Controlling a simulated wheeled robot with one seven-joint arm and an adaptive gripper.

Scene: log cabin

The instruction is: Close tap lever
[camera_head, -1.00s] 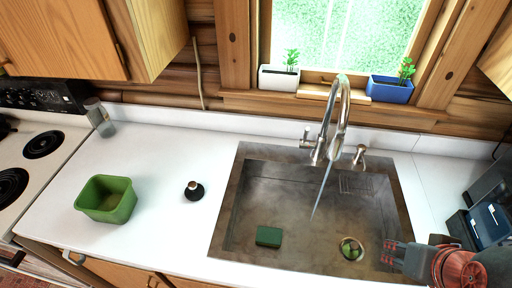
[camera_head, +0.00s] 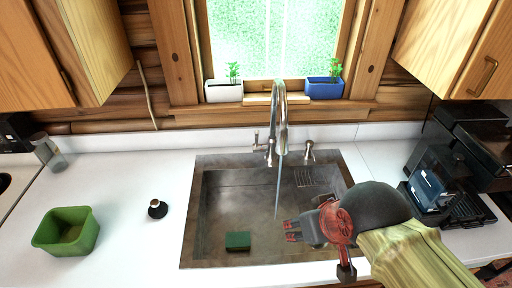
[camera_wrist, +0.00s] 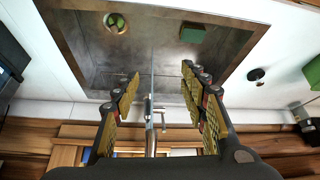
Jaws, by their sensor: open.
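The silver tap (camera_head: 281,112) stands behind the sink, and a thin stream of water (camera_head: 278,185) falls from its spout. Its small lever (camera_head: 257,139) sticks up at the left of the tap's base. In the wrist view the tap (camera_wrist: 151,135) and the lever (camera_wrist: 164,118) appear upside down between my fingers. My gripper (camera_head: 290,231) is over the front right of the sink, pointing left, apart from the lever. In the wrist view my gripper (camera_wrist: 160,76) is open, with nothing held between its fingers.
The sink (camera_head: 200,225) holds a green sponge (camera_head: 238,240). A soap pump (camera_head: 309,153) stands right of the tap. A green tub (camera_head: 67,232) and a dark-based stopper (camera_head: 157,209) are on the left counter. A coffee machine (camera_head: 462,165) is at the right. Planters (camera_head: 324,88) line the sill.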

